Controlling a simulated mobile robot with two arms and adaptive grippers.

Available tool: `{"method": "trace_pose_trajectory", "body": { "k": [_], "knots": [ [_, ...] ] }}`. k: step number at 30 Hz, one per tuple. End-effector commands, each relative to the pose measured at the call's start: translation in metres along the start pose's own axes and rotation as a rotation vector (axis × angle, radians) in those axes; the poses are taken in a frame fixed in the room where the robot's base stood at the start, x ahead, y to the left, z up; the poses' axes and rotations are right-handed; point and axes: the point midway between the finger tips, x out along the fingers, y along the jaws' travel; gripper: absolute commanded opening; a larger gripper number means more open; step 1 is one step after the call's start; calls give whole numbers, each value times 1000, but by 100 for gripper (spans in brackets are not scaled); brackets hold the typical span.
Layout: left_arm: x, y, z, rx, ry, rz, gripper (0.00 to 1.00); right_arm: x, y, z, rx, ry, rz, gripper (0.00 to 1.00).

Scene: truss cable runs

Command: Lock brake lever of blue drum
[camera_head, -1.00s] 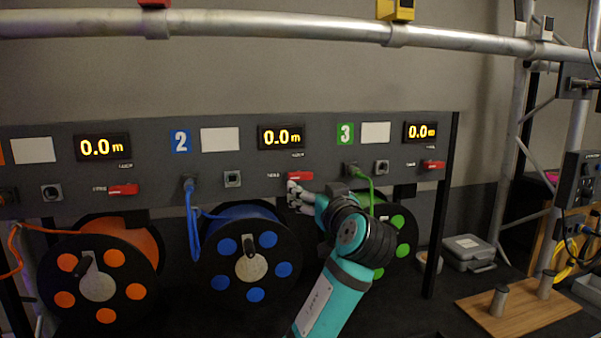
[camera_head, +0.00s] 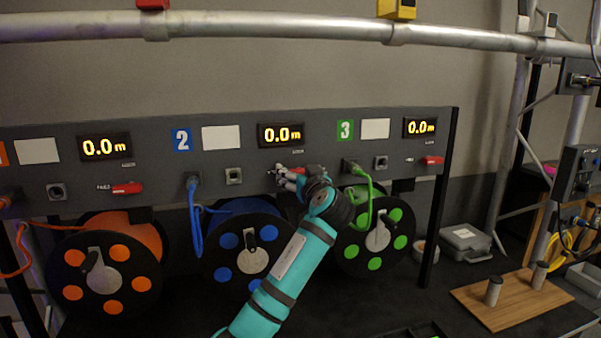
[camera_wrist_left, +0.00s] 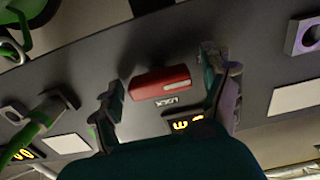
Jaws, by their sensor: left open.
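The blue drum (camera_head: 274,261) hangs under panel number 2, with a dark crank on its pale hub. Its red brake lever (camera_head: 298,170) sits on the panel up and right of the drum, partly hidden by my left gripper (camera_head: 281,176). In the left wrist view the red lever (camera_wrist_left: 160,82) lies between the two spread fingers of my left gripper (camera_wrist_left: 165,95), with a gap on both sides. A small printed label shows beside the lever. My left gripper is open and holds nothing. My right gripper is not in view.
An orange drum (camera_head: 146,243) stands left and a green drum (camera_head: 351,248) right, each with its own red lever. A blue cable (camera_head: 196,230) and a green cable (camera_head: 369,200) hang from panel sockets near my arm. A metal truss tube (camera_head: 270,27) crosses above.

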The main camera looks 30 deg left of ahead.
Motion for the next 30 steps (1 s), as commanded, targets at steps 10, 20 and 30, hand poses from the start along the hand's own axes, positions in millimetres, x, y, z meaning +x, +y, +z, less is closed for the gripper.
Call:
{"method": "trace_pose_trajectory", "body": {
  "k": [10,20,30],
  "knots": [
    [0,0,0,1,0,0,39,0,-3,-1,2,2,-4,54],
    [0,0,0,16,0,-1,24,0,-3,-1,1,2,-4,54],
    [-1,1,-2,185,0,0,24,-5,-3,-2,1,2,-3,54]
  ]
}}
